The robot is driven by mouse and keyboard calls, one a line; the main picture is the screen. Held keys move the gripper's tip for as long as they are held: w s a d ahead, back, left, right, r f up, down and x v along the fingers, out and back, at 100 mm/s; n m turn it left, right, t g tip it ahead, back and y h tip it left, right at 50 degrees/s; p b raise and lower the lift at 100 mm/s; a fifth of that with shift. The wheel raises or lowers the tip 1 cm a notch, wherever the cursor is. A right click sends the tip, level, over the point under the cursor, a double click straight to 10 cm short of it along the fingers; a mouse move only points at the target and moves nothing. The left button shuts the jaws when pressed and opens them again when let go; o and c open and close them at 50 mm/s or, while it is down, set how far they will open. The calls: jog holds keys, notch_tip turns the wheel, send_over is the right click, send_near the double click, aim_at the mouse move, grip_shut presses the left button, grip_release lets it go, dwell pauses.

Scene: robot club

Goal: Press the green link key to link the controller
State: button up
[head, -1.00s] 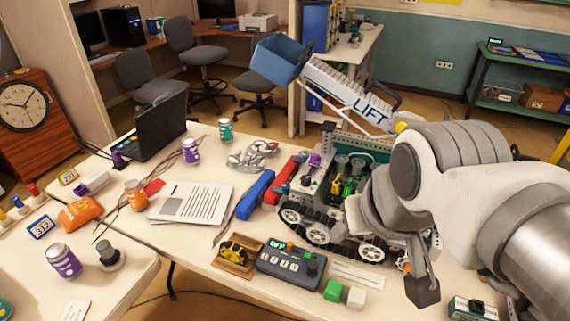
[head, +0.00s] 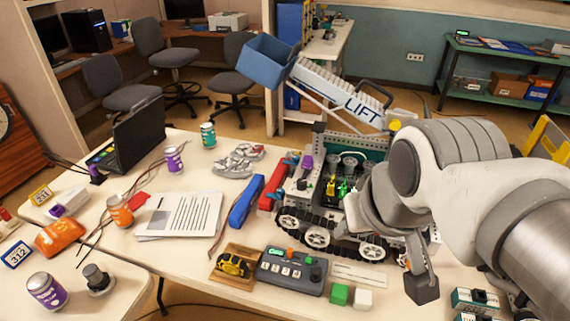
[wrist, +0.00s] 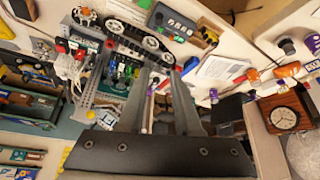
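The controller (head: 291,270) is a dark grey box with a lit green display, a row of pale keys and a dark knob. It lies flat near the table's front edge. A small orange key and a small green key (head: 308,261) show at its back edge; the lettering is too small to read. The controller also shows at the top of the wrist view (wrist: 174,22). My gripper (head: 421,284) hangs to the right of the controller, apart from it, in front of the tracked robot. In the wrist view my gripper (wrist: 161,72) has its two fingers apart with nothing between them.
The tracked robot (head: 318,239) with its LIFT arm stands behind the controller. A yellow toy car on a wooden tray (head: 220,274) is on its left. Papers (head: 182,215) lie further left.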

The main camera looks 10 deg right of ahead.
grip_shut()
dwell(1.4)
